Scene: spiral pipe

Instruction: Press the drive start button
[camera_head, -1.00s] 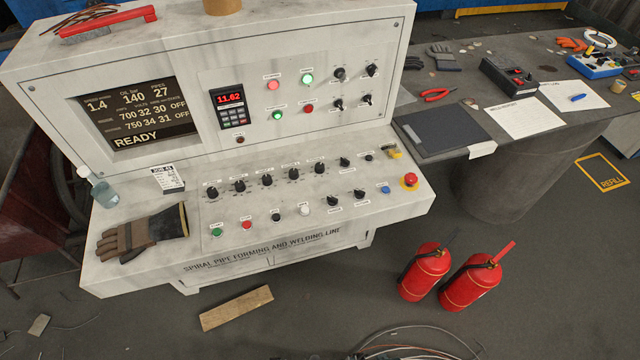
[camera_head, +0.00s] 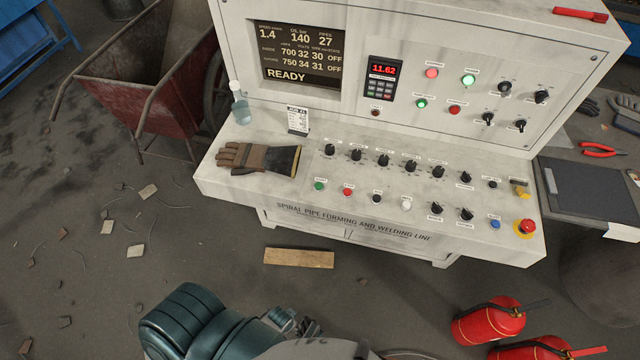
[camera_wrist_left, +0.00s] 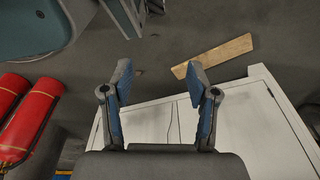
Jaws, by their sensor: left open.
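The control console (camera_head: 240,185) stands in the head view with its display (camera_head: 300,50) reading READY. A green button (camera_head: 319,186) sits at the left end of the console's lower front row, beside a red button (camera_head: 348,191). Other lit green buttons are on the upright panel (camera_head: 421,104). The small labels are too small to read, so I cannot tell which is drive start. My left gripper (camera_wrist_left: 160,78) is open and empty in the wrist view, in front of the console's white lower front (camera_wrist_left: 150,120). My right gripper is not in view.
A work glove (camera_head: 260,159), a bottle (camera_head: 240,105) and a card (camera_head: 297,121) lie or stand on the console's left. A red emergency knob (camera_head: 526,227) is at its right end. A wooden board (camera_head: 299,258) and fire extinguishers (camera_head: 487,321) are on the floor. A red cart (camera_head: 165,80) stands left.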

